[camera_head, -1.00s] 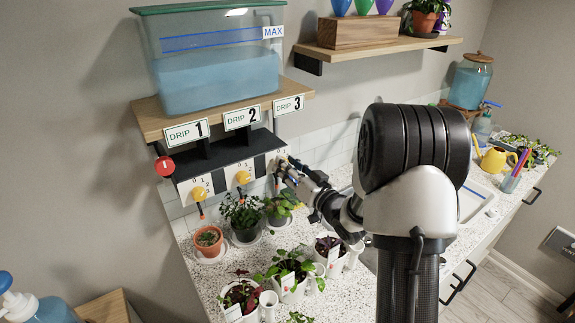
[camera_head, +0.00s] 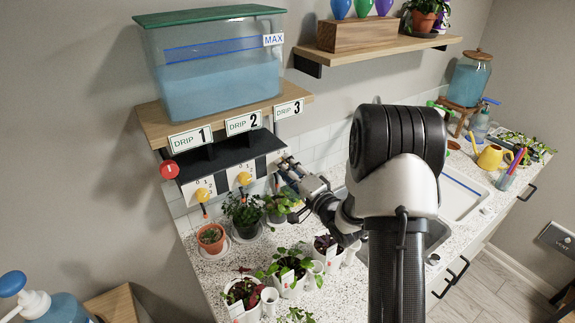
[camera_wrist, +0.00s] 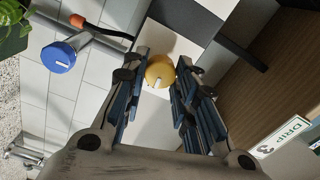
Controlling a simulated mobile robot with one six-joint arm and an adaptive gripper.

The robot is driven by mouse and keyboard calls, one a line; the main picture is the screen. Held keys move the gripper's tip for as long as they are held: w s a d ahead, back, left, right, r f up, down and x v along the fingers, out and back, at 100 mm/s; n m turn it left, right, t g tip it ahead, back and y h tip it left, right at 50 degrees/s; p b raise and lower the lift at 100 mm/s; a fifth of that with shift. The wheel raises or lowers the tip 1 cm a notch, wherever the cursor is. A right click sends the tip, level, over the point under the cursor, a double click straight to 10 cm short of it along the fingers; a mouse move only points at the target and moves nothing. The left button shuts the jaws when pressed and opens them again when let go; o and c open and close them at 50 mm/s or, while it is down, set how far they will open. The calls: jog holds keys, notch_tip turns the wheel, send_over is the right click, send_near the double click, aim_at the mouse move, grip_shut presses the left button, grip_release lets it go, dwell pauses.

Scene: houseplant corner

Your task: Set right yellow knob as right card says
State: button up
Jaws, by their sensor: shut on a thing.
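The right yellow knob (camera_wrist: 160,72) sits on a white panel under the DRIP 3 label (camera_head: 289,109). In the wrist view it lies between the two fingers of my gripper (camera_wrist: 158,80), which is shut on it. A pale pointer mark shows on the knob's face. In the head view my gripper (camera_head: 285,166) covers this knob. The right card (camera_head: 332,252) appears to be the small one in the rightmost front pot; its marking is too small to read.
The middle yellow knob (camera_head: 245,178) and left yellow knob (camera_head: 202,194) are beside it. A red knob (camera_head: 169,170) is at the panel's left. Potted plants (camera_head: 243,215) stand close below. A blue-capped knob (camera_wrist: 58,57) and an orange-tipped tube (camera_wrist: 78,21) are near my fingers.

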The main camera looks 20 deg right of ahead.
jog(key=shift+m+p, duration=1.4)
jog(key=shift+m, duration=2.3)
jog(key=o, duration=1.1)
jog(key=s, duration=0.4)
jog(key=s+d, duration=0.1)
jog(key=s, duration=0.3)
jog(key=s+d, duration=0.1)
jog(key=s, duration=0.3)
jog(key=shift+f, duration=0.15)
